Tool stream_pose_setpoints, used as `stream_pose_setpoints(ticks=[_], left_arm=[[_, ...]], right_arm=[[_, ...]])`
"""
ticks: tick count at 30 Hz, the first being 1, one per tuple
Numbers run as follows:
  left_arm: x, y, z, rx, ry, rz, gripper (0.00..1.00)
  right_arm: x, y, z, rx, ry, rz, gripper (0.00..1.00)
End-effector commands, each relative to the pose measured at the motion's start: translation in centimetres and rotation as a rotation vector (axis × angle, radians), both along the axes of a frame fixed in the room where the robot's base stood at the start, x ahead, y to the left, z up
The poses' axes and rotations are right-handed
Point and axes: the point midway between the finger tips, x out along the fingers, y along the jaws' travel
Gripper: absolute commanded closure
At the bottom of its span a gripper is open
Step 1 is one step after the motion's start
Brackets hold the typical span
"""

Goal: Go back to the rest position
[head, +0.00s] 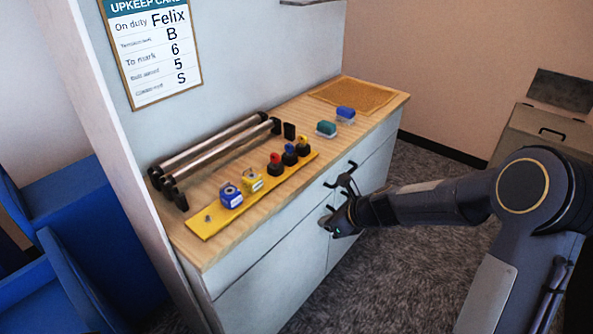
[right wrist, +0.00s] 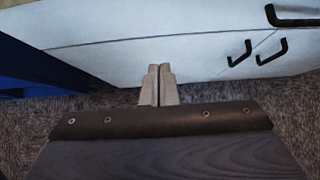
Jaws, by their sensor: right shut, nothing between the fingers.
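My right gripper (head: 326,221) is in front of the cabinet's white doors, below the counter edge, with my right arm reaching in from the right. In the right wrist view its two fingers (right wrist: 158,85) are pressed together with nothing between them. The white cabinet front (right wrist: 130,50) fills the upper part of that view. I cannot tell whether the fingertips touch the door. My left gripper is not in view.
Black door handles (head: 341,184) stick out near my gripper. Blue bins (head: 75,210) stand left.

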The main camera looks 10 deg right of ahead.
Motion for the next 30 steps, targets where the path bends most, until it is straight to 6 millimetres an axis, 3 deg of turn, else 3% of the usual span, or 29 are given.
stream_pose_setpoints(ticks=[5, 8, 12, 15, 18, 24, 30], left_arm=[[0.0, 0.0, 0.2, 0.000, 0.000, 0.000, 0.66], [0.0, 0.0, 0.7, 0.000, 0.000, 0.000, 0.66], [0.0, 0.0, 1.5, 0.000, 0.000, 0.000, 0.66], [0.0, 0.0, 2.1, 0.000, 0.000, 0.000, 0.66], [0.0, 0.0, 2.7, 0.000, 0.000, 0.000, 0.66], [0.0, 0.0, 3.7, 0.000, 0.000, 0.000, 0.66], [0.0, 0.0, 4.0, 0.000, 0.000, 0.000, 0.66]], right_arm=[[-0.6, 0.0, 1.4, -0.028, -0.035, 0.049, 1.00], [-2.7, -0.1, 4.7, -0.113, -0.132, 0.188, 1.00], [-8.4, -0.2, 10.6, -0.337, -0.349, 0.523, 1.00], [-13.6, -0.3, 13.5, -0.529, -0.502, 0.790, 1.00], [-18.7, -0.7, 15.2, -0.727, -0.635, 1.050, 1.00], [-27.0, -1.8, 15.4, -1.067, -0.797, 1.496, 1.00], [-30.5, -2.7, 14.4, -1.227, -0.839, 1.727, 1.00]])
